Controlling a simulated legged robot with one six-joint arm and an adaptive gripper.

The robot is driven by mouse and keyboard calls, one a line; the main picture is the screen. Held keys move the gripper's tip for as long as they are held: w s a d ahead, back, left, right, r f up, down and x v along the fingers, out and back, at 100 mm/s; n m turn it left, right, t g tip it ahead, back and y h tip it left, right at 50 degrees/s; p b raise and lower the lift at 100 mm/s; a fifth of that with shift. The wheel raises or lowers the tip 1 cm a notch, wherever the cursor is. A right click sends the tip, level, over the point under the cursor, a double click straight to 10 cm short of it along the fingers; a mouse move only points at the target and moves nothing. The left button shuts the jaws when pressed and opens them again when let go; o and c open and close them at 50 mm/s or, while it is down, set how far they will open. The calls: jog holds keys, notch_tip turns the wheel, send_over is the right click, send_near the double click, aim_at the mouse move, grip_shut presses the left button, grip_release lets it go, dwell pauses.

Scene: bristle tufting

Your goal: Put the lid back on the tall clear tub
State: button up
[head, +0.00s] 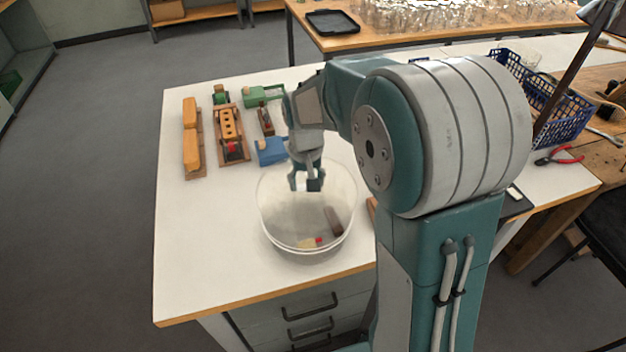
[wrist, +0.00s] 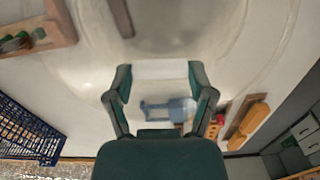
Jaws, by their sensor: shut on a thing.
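The tall clear tub (head: 304,252) stands near the front edge of the white table. A dark brown block and a small red and tan piece show through its clear material. The translucent round lid (head: 280,205) appears to be over the tub; its edge is hard to separate from the tub's rim, so I cannot tell whether it is seated or just above. My gripper (head: 307,184) points down over its far part. In the wrist view my gripper (wrist: 160,78) is shut on a pale, whitish part of the lid (wrist: 160,68) between the fingertips.
Behind the tub lie a blue clamp-like piece (head: 271,151), a green tool (head: 262,95) and wooden blocks on boards (head: 231,134). A yellow-orange block (head: 191,135) is at left. A blue basket (head: 562,118) and red pliers (head: 560,156) are at right. The front left tabletop is clear.

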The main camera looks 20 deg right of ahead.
jog(key=shift+a+f, duration=0.85)
jog(key=shift+f, duration=0.25)
jog(key=shift+d+f, duration=1.05)
jog(key=shift+d, duration=0.05)
jog(key=shift+d+f, duration=0.1)
jog(key=shift+f, duration=0.45)
jog(key=shift+a+f, duration=0.35)
jog(key=shift+a, duration=0.5)
jog(key=shift+d, duration=0.6)
jog(key=shift+a, duration=0.7)
jog(key=shift+d+r, duration=0.1)
jog(key=shift+d, duration=0.3)
jog(key=shift+f, duration=0.2)
